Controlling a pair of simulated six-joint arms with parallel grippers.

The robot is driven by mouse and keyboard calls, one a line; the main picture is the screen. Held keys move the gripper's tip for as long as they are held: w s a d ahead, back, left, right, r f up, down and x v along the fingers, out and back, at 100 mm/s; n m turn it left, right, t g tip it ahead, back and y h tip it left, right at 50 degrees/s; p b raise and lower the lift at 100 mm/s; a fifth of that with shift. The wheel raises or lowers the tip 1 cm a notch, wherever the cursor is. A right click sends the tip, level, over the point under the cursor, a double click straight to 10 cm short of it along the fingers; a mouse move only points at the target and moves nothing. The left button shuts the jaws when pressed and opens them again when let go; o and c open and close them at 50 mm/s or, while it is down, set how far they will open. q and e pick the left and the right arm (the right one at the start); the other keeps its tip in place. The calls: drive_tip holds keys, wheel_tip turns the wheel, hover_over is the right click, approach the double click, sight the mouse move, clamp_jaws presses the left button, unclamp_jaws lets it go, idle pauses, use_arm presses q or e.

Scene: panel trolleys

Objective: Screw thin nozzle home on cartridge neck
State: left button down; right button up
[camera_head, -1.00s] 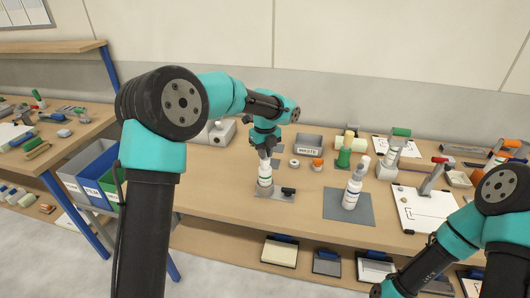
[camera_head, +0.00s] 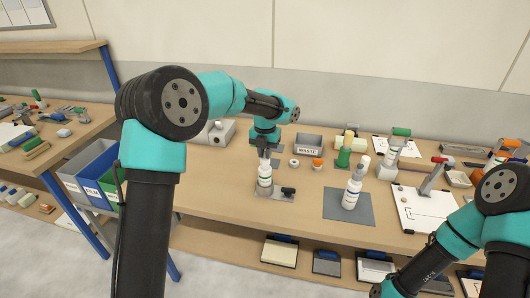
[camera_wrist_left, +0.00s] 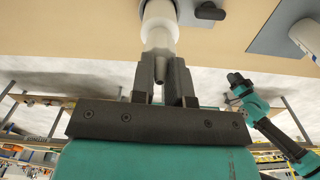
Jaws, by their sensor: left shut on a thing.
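The white cartridge (camera_head: 265,185) stands upright in a grey holder plate (camera_head: 284,198) with a black knob, near the middle of the bench. My left gripper (camera_head: 264,158) points down over its top. In the left wrist view its two fingers (camera_wrist_left: 164,80) are shut on the thin nozzle (camera_wrist_left: 160,74), whose grey tip shows between them. The nozzle is in line with the cartridge neck (camera_wrist_left: 158,42). The fingers hide the joint, so I cannot tell how far the thread is in. In the left wrist view my right gripper (camera_wrist_left: 236,79) is small and unclear.
A second white bottle (camera_head: 352,190) stands on a grey mat (camera_head: 366,208) to the right. The bench front left of the holder is clear.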

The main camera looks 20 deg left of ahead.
use_arm(q)
unclamp_jaws()
idle(1.1)
drive_tip(key=shift+r, duration=0.2)
drive_tip(key=shift+r, duration=4.35)
